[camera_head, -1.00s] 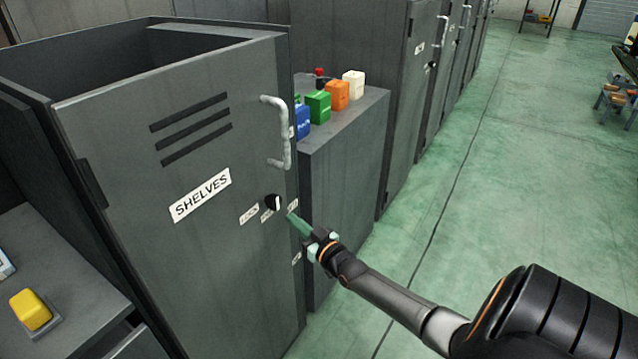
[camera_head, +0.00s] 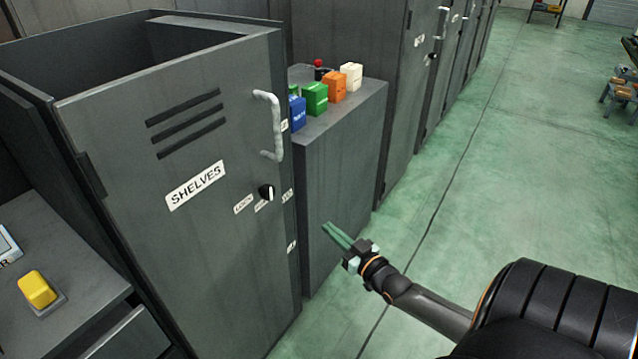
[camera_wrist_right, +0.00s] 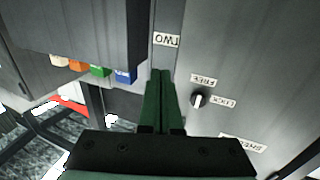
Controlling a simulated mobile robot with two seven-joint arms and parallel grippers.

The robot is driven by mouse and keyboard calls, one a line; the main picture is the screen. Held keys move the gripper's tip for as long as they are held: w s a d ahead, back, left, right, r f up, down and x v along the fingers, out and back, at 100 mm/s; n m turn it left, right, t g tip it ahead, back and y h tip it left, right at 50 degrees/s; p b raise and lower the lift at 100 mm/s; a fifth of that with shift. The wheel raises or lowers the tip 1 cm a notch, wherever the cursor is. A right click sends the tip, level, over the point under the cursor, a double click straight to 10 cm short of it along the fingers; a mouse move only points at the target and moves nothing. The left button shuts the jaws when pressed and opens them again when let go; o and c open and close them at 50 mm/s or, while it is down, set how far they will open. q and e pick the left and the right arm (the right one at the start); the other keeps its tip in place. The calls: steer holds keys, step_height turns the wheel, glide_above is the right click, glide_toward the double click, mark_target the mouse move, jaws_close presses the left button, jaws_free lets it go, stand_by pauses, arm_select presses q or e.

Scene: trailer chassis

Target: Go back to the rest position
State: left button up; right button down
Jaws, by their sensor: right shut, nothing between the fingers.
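My right gripper (camera_head: 338,236) is in front of the grey cabinet marked SHELVES, to the right of its door and apart from it. Its green fingers are shut with nothing between them, and they also show in the right wrist view (camera_wrist_right: 161,100). The cabinet door (camera_head: 215,240) is shut, with a pale handle (camera_head: 275,125) and a dark round knob (camera_head: 266,192). The knob also shows in the right wrist view (camera_wrist_right: 198,99), right of my fingers. My left gripper is not in view.
A lower grey cabinet (camera_head: 345,180) behind my right gripper carries blue (camera_head: 297,113), green (camera_head: 315,97), orange (camera_head: 334,86) and white (camera_head: 351,75) boxes. A yellow block (camera_head: 37,288) lies on a grey top at left. Green floor (camera_head: 500,170) at right is mostly clear.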

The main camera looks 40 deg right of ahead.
steer(key=shift+s, duration=0.35)
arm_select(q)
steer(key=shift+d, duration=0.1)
